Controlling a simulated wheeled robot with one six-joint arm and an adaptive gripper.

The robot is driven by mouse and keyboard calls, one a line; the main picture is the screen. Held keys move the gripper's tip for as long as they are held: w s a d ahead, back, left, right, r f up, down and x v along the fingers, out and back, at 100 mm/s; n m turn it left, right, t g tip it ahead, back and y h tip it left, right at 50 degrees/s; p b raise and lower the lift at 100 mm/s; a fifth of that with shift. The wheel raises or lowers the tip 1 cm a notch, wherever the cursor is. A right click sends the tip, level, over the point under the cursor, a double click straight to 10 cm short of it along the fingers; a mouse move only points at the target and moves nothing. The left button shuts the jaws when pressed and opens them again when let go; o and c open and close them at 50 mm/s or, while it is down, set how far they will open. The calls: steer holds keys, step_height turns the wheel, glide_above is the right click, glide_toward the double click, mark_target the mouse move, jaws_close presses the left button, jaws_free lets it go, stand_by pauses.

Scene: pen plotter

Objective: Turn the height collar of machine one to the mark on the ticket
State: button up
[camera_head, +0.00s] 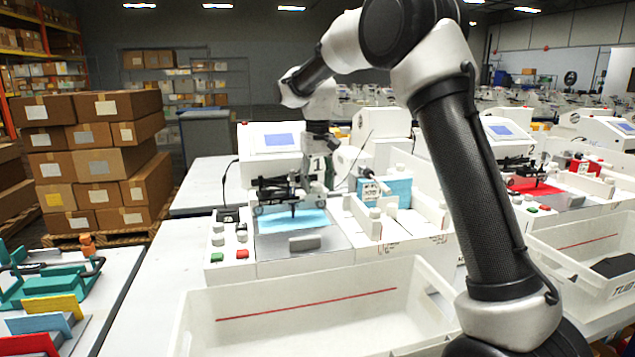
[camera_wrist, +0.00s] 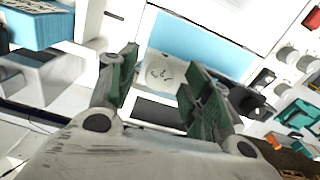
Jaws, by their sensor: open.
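Machine one (camera_head: 270,155), a white plotter with a blue screen and a "1" label, stands left of centre. In the wrist view, a round pale knob-like part with faint dark marks (camera_wrist: 160,74), which looks like the height collar, lies between the fingers of my gripper (camera_wrist: 158,72). The fingers are open on either side of it; I cannot tell whether they touch it. In the head view my gripper (camera_head: 322,180) hangs over the machine, partly hidden among its parts.
A light blue sheet (camera_head: 292,221) lies on the bed under the black pen carriage (camera_head: 275,190). Green and red buttons (camera_head: 242,254) sit at front left. A white tub (camera_head: 300,312) stands in front. A second machine (camera_head: 505,140) is to the right.

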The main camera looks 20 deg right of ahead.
steer(key=c, duration=1)
steer(key=shift+n, duration=0.4)
steer(key=n, duration=1.1)
steer(key=shift+d, duration=0.1)
steer(key=shift+w, duration=0.1)
steer(key=o, duration=1)
